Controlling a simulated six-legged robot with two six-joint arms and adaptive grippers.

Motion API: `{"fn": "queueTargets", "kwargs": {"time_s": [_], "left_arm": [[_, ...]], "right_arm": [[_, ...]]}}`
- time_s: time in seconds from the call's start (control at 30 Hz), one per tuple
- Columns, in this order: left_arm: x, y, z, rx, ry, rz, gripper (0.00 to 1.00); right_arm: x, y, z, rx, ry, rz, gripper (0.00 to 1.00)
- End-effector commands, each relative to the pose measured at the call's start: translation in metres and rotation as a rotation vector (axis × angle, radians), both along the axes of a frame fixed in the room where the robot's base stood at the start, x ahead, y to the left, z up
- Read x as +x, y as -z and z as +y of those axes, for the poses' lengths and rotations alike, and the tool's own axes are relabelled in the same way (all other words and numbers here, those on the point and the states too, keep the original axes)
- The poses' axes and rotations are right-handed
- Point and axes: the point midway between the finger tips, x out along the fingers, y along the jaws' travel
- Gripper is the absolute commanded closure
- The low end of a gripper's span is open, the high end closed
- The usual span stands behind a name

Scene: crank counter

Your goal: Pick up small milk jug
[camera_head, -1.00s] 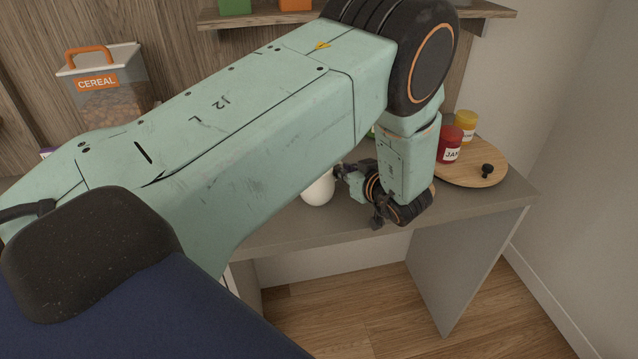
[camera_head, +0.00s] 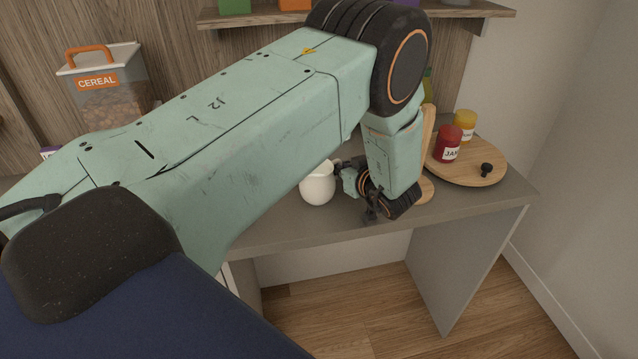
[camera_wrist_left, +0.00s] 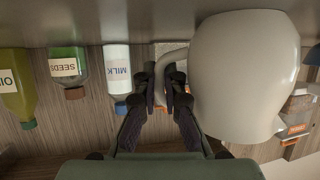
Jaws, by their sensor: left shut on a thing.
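The small milk jug (camera_head: 317,188) is white and rounded, on the grey counter in the head view, partly behind my left arm. In the left wrist view, which looks upside down, the jug (camera_wrist_left: 245,75) fills the right side. My left gripper (camera_head: 341,167) is at the jug's right side. In the wrist view its two dark fingers (camera_wrist_left: 168,88) are shut on the jug's handle (camera_wrist_left: 168,72). I cannot tell whether the jug's base touches the counter. My right gripper is not in view.
A round wooden board (camera_head: 470,172) with a red jam jar (camera_head: 447,144), a yellow jar (camera_head: 465,124) and a black knob stands at the right. A cereal container (camera_head: 105,88) is at the left. Seeds (camera_wrist_left: 68,70), milk (camera_wrist_left: 117,72) and oil (camera_wrist_left: 15,85) bottles show in the wrist view.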

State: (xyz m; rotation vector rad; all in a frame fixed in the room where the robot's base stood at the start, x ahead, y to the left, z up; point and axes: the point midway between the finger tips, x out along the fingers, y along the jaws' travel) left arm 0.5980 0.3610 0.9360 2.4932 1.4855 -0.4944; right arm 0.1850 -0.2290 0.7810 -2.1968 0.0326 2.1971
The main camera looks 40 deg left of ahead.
Motion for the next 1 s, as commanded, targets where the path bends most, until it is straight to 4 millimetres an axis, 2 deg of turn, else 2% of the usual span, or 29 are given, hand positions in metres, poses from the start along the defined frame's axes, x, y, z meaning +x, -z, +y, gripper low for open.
{"fn": "queueTargets", "kwargs": {"time_s": [0.57,0.77,1.0], "left_arm": [[0.0,-0.002,0.0,-0.001,0.0,0.0,1.0],[0.001,-0.014,0.0,0.0,0.001,-0.002,1.0],[0.001,-0.038,-0.001,0.001,0.001,-0.004,1.0]], "right_arm": [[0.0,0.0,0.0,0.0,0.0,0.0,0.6],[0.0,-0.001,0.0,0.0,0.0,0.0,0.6],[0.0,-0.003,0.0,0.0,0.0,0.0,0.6]]}}
